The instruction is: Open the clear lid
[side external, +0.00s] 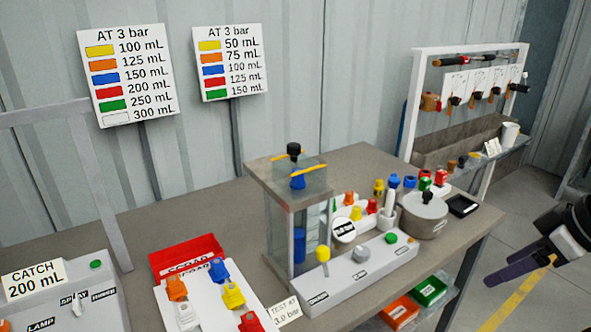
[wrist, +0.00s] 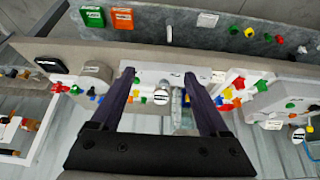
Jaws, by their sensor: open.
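A clear-walled tank (side external: 313,215) stands on the bench in the middle of the side view. Its flat, see-through lid (side external: 270,168) lies level across the top, with a black knob (side external: 293,150) and yellow strips by it. A blue part shows inside the tank. My gripper (side external: 512,253) is at the far right, beyond the bench edge, well apart from the tank. In the wrist view my gripper (wrist: 159,75) shows two dark purple fingers spread apart with nothing held. Part of a clear surface (wrist: 181,105) shows near the right finger; I cannot tell whether it is the lid.
A white control base (side external: 350,275) with coloured knobs is in front of the tank. A lidded grey pot (side external: 423,213) and a black tray (side external: 462,206) stand to its right. A red bin (side external: 187,255) is at left. Floor around my gripper is free.

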